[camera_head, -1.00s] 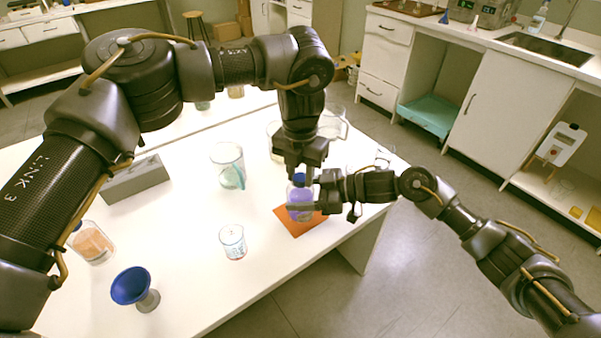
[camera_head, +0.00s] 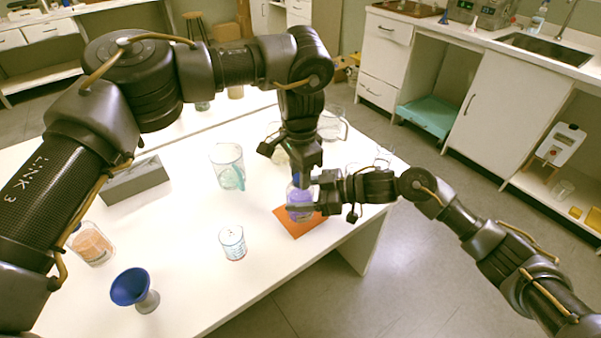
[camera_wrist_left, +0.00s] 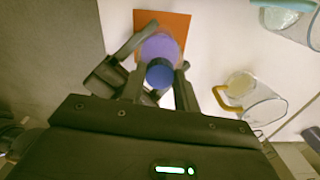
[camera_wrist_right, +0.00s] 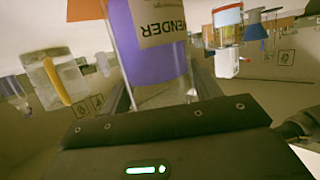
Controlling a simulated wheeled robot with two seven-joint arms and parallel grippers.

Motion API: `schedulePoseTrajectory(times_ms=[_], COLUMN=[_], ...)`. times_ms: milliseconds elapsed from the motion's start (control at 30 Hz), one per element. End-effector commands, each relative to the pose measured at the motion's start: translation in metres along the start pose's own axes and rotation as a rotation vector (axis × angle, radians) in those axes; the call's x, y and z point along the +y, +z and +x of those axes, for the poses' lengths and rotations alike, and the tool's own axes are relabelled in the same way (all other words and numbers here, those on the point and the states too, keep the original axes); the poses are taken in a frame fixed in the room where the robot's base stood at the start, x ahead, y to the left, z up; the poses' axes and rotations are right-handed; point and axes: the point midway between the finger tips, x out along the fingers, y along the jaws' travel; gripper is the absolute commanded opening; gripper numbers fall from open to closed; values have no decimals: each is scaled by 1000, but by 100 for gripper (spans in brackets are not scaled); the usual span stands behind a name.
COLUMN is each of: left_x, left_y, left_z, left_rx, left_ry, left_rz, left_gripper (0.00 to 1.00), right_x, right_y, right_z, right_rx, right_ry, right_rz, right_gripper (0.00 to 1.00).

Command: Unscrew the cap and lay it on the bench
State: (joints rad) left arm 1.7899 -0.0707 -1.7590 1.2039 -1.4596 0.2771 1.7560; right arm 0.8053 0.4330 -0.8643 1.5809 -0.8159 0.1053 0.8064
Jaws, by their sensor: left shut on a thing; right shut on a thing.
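The bottle of purple liquid (camera_head: 299,204) stands at the orange mat (camera_head: 298,226), and its label reads "VENDER" in the right wrist view (camera_wrist_right: 150,45). My right gripper (camera_head: 306,199) comes in from the right and is shut around the bottle's body. My left gripper (camera_head: 302,176) points down from above and is shut on the blue cap (camera_wrist_left: 159,74). The cap sits over the bottle in the left wrist view. In the head view the left fingers hide most of it, and I cannot tell whether its thread is loose.
A clear jug (camera_head: 227,166) and a small printed beaker (camera_head: 232,243) stand left of the mat. A blue funnel (camera_head: 132,287), an orange-filled bottle (camera_head: 91,244) and a grey block (camera_head: 136,180) are farther left. More glassware (camera_head: 331,125) stands behind. The bench's right edge is near the mat.

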Motion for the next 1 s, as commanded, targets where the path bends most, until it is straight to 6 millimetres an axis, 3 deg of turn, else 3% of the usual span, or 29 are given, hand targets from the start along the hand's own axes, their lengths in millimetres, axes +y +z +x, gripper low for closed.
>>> schedulePoseTrajectory(times_ms=[133,1000], left_x=[-1,-2], left_y=[0,1], left_z=[-1,-7], left_rx=[1,1], left_ry=[-3,-4], left_rz=[-156,-149], left_gripper=[3,3], right_x=[-1,0], right_y=[-1,0], right_z=[0,0], right_rx=[2,1], right_ry=[-3,0], right_rz=[-1,-1], right_gripper=[0,0])
